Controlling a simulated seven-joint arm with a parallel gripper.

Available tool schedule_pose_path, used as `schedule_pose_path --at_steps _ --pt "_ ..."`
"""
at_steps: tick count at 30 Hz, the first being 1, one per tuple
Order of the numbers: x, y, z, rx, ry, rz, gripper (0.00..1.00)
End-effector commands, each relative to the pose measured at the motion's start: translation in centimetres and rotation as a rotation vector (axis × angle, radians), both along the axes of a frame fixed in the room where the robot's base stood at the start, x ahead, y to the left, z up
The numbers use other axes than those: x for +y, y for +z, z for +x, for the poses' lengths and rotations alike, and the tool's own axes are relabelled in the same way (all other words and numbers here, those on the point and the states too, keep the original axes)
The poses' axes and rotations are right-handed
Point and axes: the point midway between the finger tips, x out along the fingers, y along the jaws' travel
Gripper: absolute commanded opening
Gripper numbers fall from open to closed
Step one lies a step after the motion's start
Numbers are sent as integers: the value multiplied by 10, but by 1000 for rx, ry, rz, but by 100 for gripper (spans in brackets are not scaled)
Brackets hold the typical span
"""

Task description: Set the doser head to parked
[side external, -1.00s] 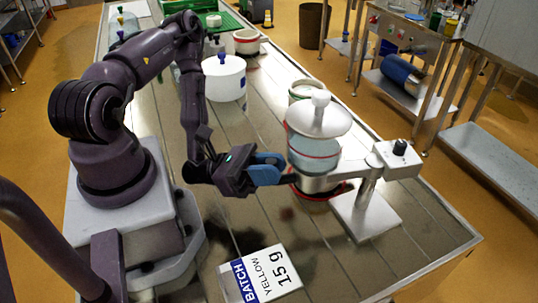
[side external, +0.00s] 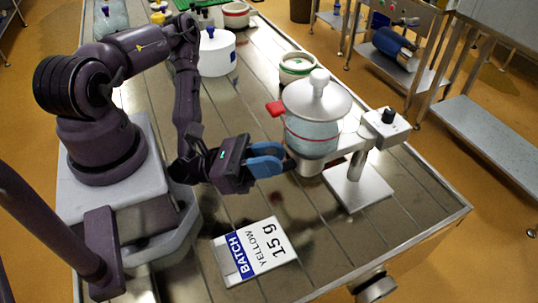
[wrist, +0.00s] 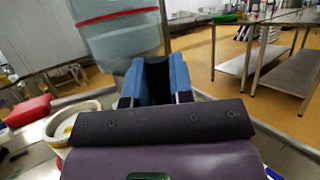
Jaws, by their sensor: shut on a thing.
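The doser head (side external: 312,133) is a translucent pale-blue hopper with a red ring and a white knobbed lid (side external: 317,98). It hangs on a metal arm from the doser stand (side external: 358,188) at right. My gripper (side external: 283,163) is at the head's lower left, its blue fingers shut on what looks like its small dark handle; the fingers hide most of it. In the wrist view the fingers (wrist: 155,80) stand close below and right of the hopper (wrist: 120,35). I cannot tell whether the head is at its parked position.
A red part (side external: 275,108) shows just left of the hopper; in the wrist view a red piece (wrist: 28,112) lies beside a white bowl (wrist: 62,125). A batch card (side external: 255,252) reads yellow 15 g.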

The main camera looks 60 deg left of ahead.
Motion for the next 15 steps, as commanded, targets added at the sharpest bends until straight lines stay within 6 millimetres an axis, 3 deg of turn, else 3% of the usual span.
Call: schedule_pose_path --at_steps 7,8,10,15 --pt "-5 -1 5 2 -12 0 0" --pt "-5 -1 5 2 -12 0 28" --pt "-5 0 4 3 -13 -1 44" --pt "-5 0 5 2 -12 1 46"
